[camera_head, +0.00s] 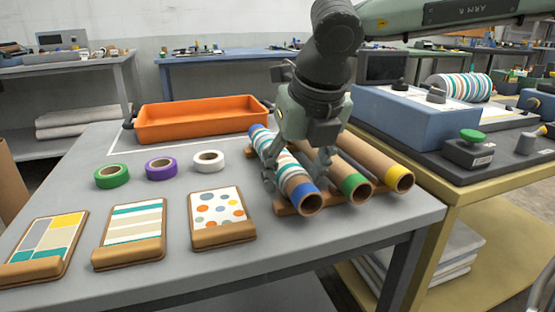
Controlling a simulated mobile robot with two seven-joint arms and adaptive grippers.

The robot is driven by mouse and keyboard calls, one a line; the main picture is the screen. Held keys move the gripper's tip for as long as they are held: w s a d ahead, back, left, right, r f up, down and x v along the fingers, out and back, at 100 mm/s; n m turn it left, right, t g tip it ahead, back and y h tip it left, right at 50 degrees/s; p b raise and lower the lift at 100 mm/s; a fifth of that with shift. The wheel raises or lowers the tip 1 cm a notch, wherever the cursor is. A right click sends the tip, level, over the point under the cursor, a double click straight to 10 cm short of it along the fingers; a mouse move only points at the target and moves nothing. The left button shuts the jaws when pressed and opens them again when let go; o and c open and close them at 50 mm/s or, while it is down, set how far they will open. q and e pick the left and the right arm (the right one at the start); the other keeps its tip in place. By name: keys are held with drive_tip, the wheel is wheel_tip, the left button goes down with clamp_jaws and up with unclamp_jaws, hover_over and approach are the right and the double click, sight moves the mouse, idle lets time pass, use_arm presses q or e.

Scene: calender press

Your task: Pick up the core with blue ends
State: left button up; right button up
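The core with blue ends (301,190) is a cardboard tube wrapped in teal, orange and white stripes. It lies leftmost of three cores on a wooden rack (288,211) on the grey table. My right gripper (296,172) is low over this core, pointing down, with one finger along its left side and the other towards its right side. Whether the fingers press on the core cannot be told. The gripper hides part of the core's middle and of the neighbouring core. My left gripper is not in view.
A green-ended core (352,185) and a yellow-ended core (376,162) lie close on the right. An orange tray (201,127) stands behind. Tape rolls (161,169) and pattern cards (132,232) are on the left. A blue machine (425,120) stands at the right.

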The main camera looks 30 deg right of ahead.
drive_tip(key=c, duration=1.1)
drive_tip(key=shift+r, duration=0.1)
